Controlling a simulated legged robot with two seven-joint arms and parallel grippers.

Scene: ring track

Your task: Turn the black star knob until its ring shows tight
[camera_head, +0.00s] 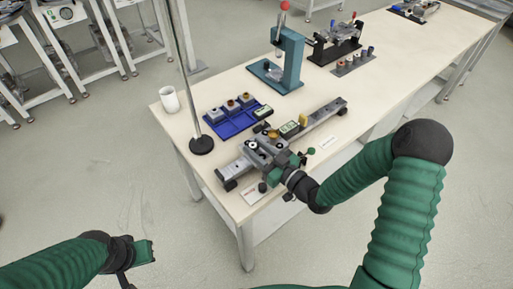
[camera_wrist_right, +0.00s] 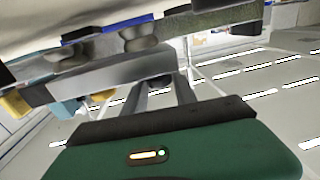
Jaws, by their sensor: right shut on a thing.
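A grey clamp fixture (camera_head: 266,150) sits on a long rail (camera_head: 236,168) at the near end of the bench. My right gripper (camera_head: 276,176) is at the fixture's front side, shut on what I take to be the black star knob. The fingers and housing hide the knob and its ring. A small dark round part (camera_head: 262,187) shows just left of the gripper. In the right wrist view, my right gripper's fingers (camera_wrist_right: 165,88) reach up to a grey bar (camera_wrist_right: 110,75); their tips are hidden. My left gripper (camera_head: 138,258) hangs low over the floor, away from the bench; its jaws are unclear.
A blue tray (camera_head: 232,128) with several small parts lies behind the fixture. A white mug (camera_head: 169,99) and a black-based pole (camera_head: 201,145) stand to the left. A teal press (camera_head: 289,65) stands farther back.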

